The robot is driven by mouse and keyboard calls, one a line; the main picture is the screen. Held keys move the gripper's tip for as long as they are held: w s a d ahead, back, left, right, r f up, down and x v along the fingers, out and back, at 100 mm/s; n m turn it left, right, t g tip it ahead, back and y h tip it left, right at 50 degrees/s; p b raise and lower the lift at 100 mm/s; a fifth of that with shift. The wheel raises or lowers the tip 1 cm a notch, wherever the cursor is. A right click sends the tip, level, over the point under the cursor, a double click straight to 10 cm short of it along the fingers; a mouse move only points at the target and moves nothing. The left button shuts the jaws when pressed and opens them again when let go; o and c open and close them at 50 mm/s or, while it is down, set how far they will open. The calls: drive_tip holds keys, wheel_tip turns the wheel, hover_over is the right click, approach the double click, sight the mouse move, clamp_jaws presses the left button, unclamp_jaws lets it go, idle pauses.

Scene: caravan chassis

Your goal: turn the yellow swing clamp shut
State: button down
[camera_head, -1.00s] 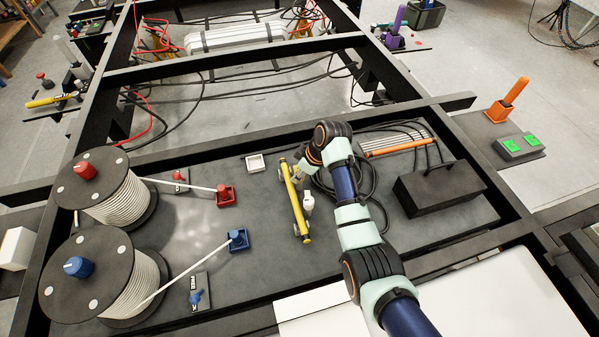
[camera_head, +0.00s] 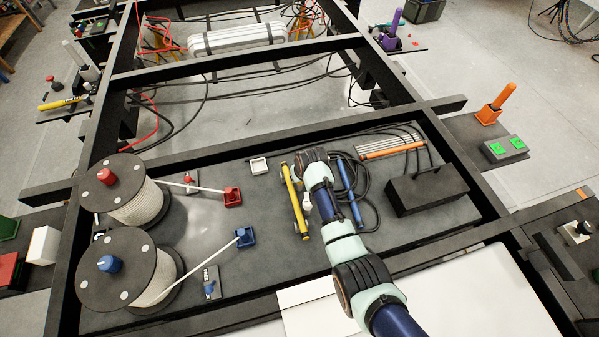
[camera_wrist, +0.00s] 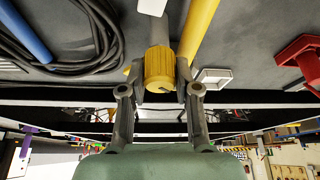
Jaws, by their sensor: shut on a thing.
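The yellow swing clamp shows in the head view as a long yellow bar (camera_head: 295,202) on the dark panel, just left of my arm's end. In the wrist view a ribbed yellow knob (camera_wrist: 159,69) on a grey shaft sits between my fingers, with the yellow bar (camera_wrist: 199,28) beside it. My gripper (camera_wrist: 160,89) is shut on this knob, one finger at each side. In the head view my arm's end hides the gripper and knob. I cannot tell how far the clamp is turned.
A blue bar (camera_head: 349,190) and looped black cables lie right of the clamp, near a black box (camera_head: 427,189). A small white tray (camera_head: 259,165) is left of it. Two cable reels (camera_head: 122,268) stand at the left, their white cables ending at red (camera_head: 233,197) and blue (camera_head: 245,237) blocks.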

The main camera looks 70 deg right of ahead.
drive_tip(key=m, duration=0.2)
drive_tip(key=m+g, duration=0.1)
drive_tip(key=m, duration=0.1)
drive_tip(key=shift+s+a+f+m+g+h+p, duration=0.1)
drive_tip(key=shift+a+f+m+g+h+p, duration=0.1)
drive_tip(key=shift+f+m+g+h+p, duration=0.15)
drive_tip(key=m, duration=0.2)
drive_tip(key=m+g+b, duration=0.1)
drive_tip(key=m, duration=0.1)
drive_tip(key=shift+f+g+h, duration=0.1)
drive_tip(key=shift+g+h, duration=0.15)
drive_tip(key=shift+m, duration=0.25)
drive_tip(key=c, duration=0.8)
unclamp_jaws()
drive_tip(key=shift+d, duration=0.15)
drive_tip(key=shift+c, duration=0.2)
drive_tip(key=shift+r, duration=0.65)
drive_tip(key=v, duration=1.1)
drive_tip(key=shift+a, duration=0.25)
